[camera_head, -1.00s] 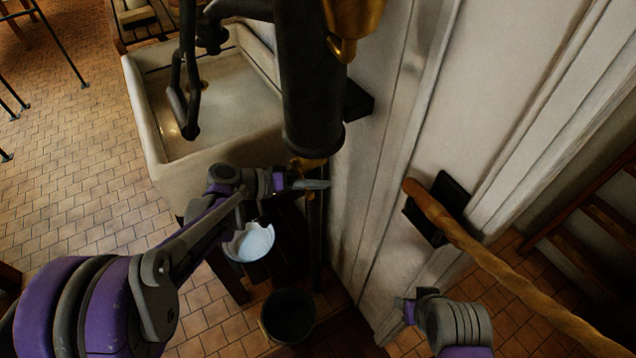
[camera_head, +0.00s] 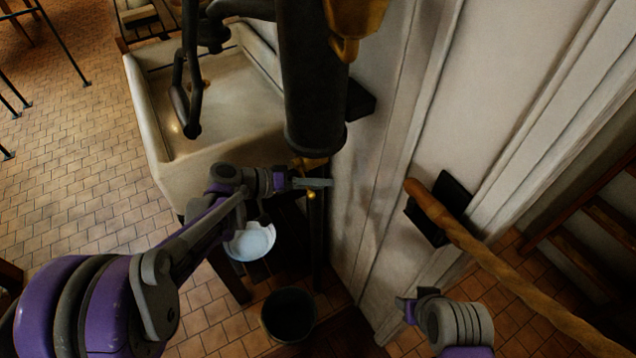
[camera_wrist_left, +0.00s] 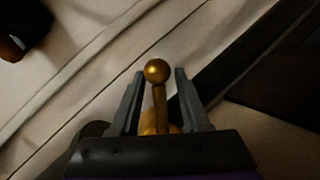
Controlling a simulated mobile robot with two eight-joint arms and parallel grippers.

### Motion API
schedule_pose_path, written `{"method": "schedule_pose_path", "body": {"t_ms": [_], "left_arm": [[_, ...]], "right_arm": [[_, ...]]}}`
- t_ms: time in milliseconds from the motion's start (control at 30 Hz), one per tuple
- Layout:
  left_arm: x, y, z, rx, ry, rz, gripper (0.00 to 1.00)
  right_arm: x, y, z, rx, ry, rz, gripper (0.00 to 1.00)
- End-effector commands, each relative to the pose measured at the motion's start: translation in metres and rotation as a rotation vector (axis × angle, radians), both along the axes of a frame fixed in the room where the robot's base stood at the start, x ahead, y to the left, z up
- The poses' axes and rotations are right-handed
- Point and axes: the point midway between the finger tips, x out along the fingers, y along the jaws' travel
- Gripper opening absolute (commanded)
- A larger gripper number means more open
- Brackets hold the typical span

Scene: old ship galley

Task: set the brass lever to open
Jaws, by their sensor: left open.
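The brass lever (camera_wrist_left: 158,95) shows in the left wrist view as a short stem with a round ball end. My left gripper (camera_wrist_left: 158,85) is open, with one finger on each side of the lever and visible gaps between. In the head view the left gripper (camera_head: 312,184) is beside the dark vertical pipe (camera_head: 316,235), below the large black cylinder (camera_head: 312,90). A small brass part (camera_head: 311,194) shows just under its fingers there. My right arm's end (camera_head: 450,320) is at the lower right; its fingers do not show clearly.
A pale sink (camera_head: 230,100) stands behind my left arm. A white bowl (camera_head: 252,243) sits on a dark stand below, with a dark bucket (camera_head: 289,314) on the floor. A white panelled wall (camera_head: 372,160) and a wooden rail (camera_head: 500,268) are to the right.

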Motion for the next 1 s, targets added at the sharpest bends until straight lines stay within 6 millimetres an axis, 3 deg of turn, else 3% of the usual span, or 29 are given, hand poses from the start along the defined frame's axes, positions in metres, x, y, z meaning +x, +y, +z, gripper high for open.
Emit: {"method": "schedule_pose_path", "body": {"t_ms": [533, 700, 967, 1000], "left_arm": [[-0.03, 0.081, 0.034, 0.001, 0.0, 0.004, 0.46], [-0.034, 0.092, 0.039, 0.0, 0.0, 0.002, 0.46], [-0.035, 0.093, 0.04, 0.001, 0.0, 0.001, 0.46], [-0.035, 0.093, 0.039, 0.001, 0.0, 0.001, 0.42]], "right_arm": [[0.0, 0.0, 0.003, 0.0, -0.001, 0.0, 0.5], [0.0, 0.0, 0.003, 0.0, -0.001, 0.0, 0.5], [0.0, 0.0, 0.003, 0.0, -0.001, 0.0, 0.5], [0.0, 0.0, 0.003, 0.0, -0.001, 0.0, 0.5]]}}
